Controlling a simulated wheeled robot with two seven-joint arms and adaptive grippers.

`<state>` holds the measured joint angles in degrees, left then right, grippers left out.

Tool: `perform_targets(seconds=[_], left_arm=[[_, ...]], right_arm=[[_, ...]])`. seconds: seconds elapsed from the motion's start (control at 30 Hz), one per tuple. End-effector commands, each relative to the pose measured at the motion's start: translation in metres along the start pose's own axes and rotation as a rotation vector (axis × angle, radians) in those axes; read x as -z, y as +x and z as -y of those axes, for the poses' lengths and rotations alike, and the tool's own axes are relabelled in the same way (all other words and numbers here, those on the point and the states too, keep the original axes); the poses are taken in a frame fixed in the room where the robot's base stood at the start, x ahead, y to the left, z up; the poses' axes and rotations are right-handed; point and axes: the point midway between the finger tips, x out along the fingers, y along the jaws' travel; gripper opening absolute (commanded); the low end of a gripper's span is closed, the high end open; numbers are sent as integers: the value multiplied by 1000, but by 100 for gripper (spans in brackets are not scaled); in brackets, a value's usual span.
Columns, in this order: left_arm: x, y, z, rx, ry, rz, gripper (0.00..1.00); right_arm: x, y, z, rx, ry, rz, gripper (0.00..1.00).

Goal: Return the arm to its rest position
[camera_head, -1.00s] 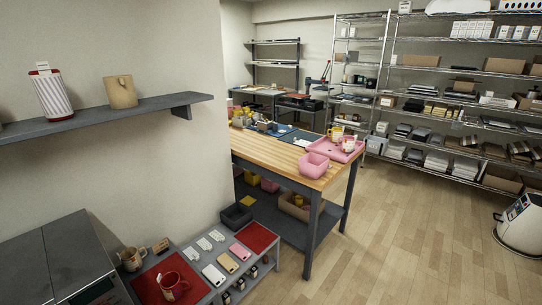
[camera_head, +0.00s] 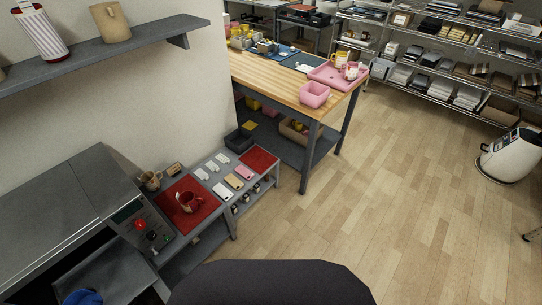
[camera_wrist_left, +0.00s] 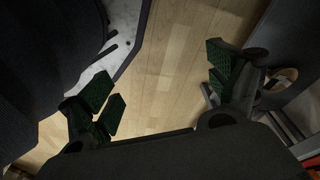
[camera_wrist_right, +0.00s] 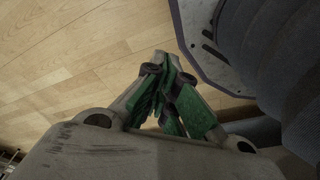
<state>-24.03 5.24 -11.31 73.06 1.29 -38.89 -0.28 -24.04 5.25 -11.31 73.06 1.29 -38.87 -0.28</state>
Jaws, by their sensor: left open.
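My left gripper (camera_wrist_left: 163,88) shows in the left wrist view, with its green-padded fingers wide apart. Nothing is between them; wood floor shows beyond. My right gripper (camera_wrist_right: 169,80) shows in the right wrist view, with its green-padded fingers drawn together and no object seen between them. Neither gripper shows in the head view.
A grey machine (camera_head: 65,210) with a control panel stands at the left. A tan mug (camera_head: 150,179) and several phone cases are on the low bench. A wooden worktable (camera_head: 265,80) carries a pink bin (camera_head: 314,94) and a pink tray (camera_head: 326,77).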

Motion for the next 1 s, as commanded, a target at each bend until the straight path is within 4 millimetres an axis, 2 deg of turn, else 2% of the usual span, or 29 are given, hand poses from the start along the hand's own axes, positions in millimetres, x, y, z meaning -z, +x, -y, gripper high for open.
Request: perform_targets(seconds=[0.57, 1.0], left_arm=[[-62, -15, 8, 15, 4, 34, 90], [-115, -36, 14, 24, 8, 61, 90]], right_arm=[[-62, -15, -8, -15, -3, 35, 0], [-115, -36, -14, -24, -8, 61, 0]])
